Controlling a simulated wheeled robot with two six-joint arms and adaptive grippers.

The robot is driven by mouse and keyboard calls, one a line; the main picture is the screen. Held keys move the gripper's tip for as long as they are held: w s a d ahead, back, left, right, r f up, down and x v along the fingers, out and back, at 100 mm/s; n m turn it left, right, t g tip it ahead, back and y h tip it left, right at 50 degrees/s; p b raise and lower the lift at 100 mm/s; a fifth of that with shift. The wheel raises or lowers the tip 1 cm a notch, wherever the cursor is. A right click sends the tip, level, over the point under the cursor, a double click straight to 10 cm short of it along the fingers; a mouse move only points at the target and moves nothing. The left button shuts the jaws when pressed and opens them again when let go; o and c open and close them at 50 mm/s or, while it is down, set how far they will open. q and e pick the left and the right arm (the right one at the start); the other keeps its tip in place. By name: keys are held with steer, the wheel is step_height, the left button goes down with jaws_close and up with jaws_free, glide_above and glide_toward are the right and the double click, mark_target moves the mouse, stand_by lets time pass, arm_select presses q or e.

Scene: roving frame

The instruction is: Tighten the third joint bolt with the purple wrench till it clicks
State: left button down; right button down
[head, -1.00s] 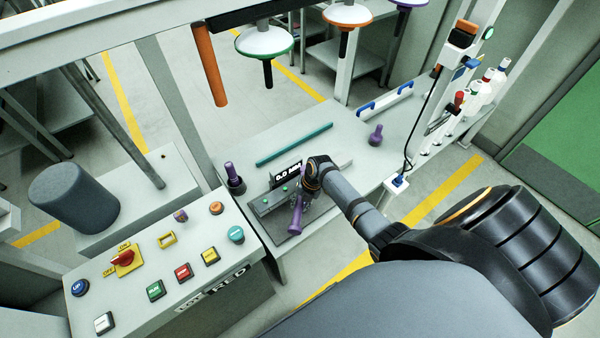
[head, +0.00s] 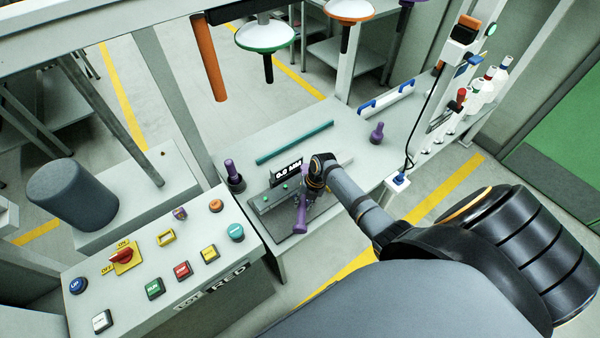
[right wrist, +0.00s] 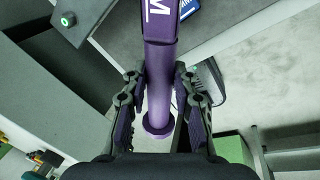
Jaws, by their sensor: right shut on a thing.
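The purple wrench (head: 301,219) is in my right gripper (head: 309,193), low over the small grey fixture at the bench's front edge. In the right wrist view the fingers of my right gripper (right wrist: 158,100) are shut on either side of the handle of the purple wrench (right wrist: 159,70). A white letter M shows on its wide part, and its far end is cut off. The joint bolts cannot be made out; the arm and wrench cover part of the fixture (head: 268,202). My left gripper is not in view.
A small black display (head: 287,169) stands behind the fixture. Another purple-handled tool (head: 231,170) stands in a dark holder at left, and a purple piece (head: 377,134) stands at right. A button panel (head: 130,290) is at front left. Bottles (head: 487,88) stand at the right.

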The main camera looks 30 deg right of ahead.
steer(key=shift+s+d, duration=0.1)
steer(key=shift+d, duration=0.05)
steer(key=shift+r+p, duration=1.15)
steer(key=shift+r, duration=0.2)
steer(key=shift+r+p, duration=0.3)
steer(key=shift+r, duration=0.85)
steer(key=shift+s, duration=0.1)
